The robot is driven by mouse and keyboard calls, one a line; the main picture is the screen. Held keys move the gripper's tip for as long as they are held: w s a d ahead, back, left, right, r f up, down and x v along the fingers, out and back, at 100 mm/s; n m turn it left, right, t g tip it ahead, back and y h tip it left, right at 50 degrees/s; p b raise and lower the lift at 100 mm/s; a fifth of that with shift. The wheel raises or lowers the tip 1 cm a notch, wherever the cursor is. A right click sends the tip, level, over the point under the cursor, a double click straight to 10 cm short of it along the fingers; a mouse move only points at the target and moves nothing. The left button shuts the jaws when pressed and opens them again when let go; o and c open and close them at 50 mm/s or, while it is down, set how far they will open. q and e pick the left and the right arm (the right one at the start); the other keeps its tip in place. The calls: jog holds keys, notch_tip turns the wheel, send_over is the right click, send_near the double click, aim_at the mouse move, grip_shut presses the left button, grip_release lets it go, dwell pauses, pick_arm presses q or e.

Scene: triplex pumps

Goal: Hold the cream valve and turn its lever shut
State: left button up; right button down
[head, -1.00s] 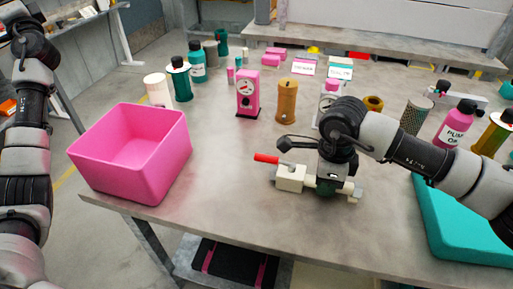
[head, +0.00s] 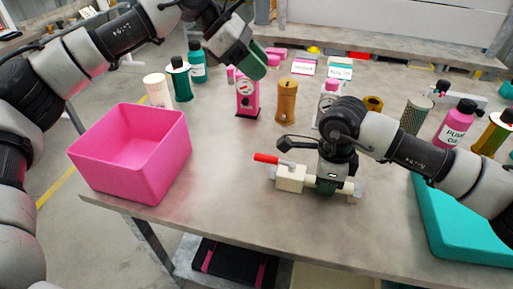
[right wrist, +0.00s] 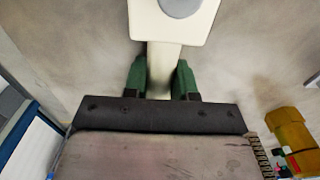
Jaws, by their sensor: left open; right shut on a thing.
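The cream valve (head: 290,180) lies on the table, with a red-handled lever (head: 266,158) on top pointing left in the head view. My right gripper (head: 327,186) is shut on the valve's narrower pipe section, to the right of its body. In the right wrist view the green fingers (right wrist: 161,80) stand on both sides of the cream pipe (right wrist: 163,62), and the valve body (right wrist: 172,20) is at the top. The lever does not show there. My left gripper (head: 254,62) is open and empty, raised in the air at the back, well away from the valve.
A pink bin (head: 130,155) stands at the table's left front. A teal tray (head: 460,225) lies at the right under my right arm. Several bottles and a tan canister (head: 287,100) stand behind the valve. The table between bin and valve is clear.

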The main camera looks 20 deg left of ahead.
aim_at(273, 162)
pick_arm(q)
jog(key=s+f+g+y, duration=0.1)
jog(key=s+f, duration=0.1)
jog(key=f, duration=0.3)
jog(key=s+d+f+m+g+y, duration=0.1)
jog(key=s+f+y, duration=0.1)
jog(key=f, duration=0.3)
jog(key=s+d+f+g+y, duration=0.1)
jog(key=s+f, duration=0.2)
jog(key=f, duration=0.3)
jog(key=shift+m, duration=0.3)
grip_shut()
